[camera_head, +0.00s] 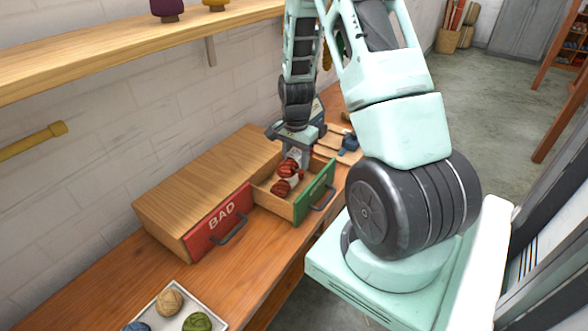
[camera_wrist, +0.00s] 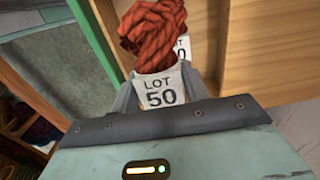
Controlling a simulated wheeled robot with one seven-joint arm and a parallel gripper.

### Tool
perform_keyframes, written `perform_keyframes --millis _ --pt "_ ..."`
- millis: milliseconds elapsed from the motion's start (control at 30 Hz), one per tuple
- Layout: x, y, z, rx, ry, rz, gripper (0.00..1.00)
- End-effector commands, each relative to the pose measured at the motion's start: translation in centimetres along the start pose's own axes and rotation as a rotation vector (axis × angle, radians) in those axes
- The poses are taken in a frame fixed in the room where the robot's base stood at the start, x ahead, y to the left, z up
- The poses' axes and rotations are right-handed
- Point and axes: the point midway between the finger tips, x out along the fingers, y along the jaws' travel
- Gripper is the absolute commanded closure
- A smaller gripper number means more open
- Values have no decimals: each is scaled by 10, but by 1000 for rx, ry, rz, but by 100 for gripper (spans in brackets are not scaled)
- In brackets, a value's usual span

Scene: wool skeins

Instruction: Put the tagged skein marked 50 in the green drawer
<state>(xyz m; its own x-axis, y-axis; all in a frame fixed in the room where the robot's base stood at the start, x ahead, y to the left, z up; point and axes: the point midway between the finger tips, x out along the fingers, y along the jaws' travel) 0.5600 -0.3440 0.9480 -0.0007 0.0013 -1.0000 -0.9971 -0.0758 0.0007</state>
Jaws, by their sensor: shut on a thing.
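The skein tagged LOT 50 (camera_wrist: 152,32) is rust-red with a pale tag, and its number reads clearly in the wrist view. My gripper (camera_wrist: 163,88) is shut on its tag end. In the head view the gripper (camera_head: 295,149) is over the open green drawer (camera_head: 317,190), with the held skein (camera_head: 288,167) hanging low inside its outline. I cannot tell whether it touches the drawer floor. Another red skein (camera_head: 281,188) shows in the drawer just below.
Beside the green drawer, the red drawer marked BAD (camera_head: 217,224) is shut in the same wooden cabinet (camera_head: 200,180). A white tray (camera_head: 205,313) with several yarn balls stands on the bench in front. A wooden shelf (camera_head: 110,50) runs along the wall above.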

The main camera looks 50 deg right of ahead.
Motion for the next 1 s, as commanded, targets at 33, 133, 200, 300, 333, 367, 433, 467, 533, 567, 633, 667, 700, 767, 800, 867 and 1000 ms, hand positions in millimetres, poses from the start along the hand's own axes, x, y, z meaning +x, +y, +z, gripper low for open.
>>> perform_keyframes --millis 33,133,200,300,333,367,433,467,533,567,633,667,700,767,800,867,1000 --pt "4 0 0 0 -1 2 77" --pt "18 1 1 -1 -3 3 77" --pt "28 1 0 -1 -2 3 77" --pt "38 0 0 -1 -1 1 77" --pt "40 0 0 -1 0 1 77" --pt "41 0 0 -1 0 0 77" --pt "42 0 0 -1 1 -1 77" --pt "42 0 0 -1 1 -1 77" --pt "42 0 0 -2 1 -1 77" --pt "42 0 0 -2 1 -1 77" --pt "43 0 0 -2 1 -1 77" --pt "44 0 0 -2 1 -1 77" --pt "45 0 0 -2 1 -1 77" --pt "47 0 0 -2 1 -1 77" --pt "46 0 0 -2 1 -1 44" --pt "45 0 0 -2 1 -1 33" --pt "45 0 0 -2 1 -1 33"
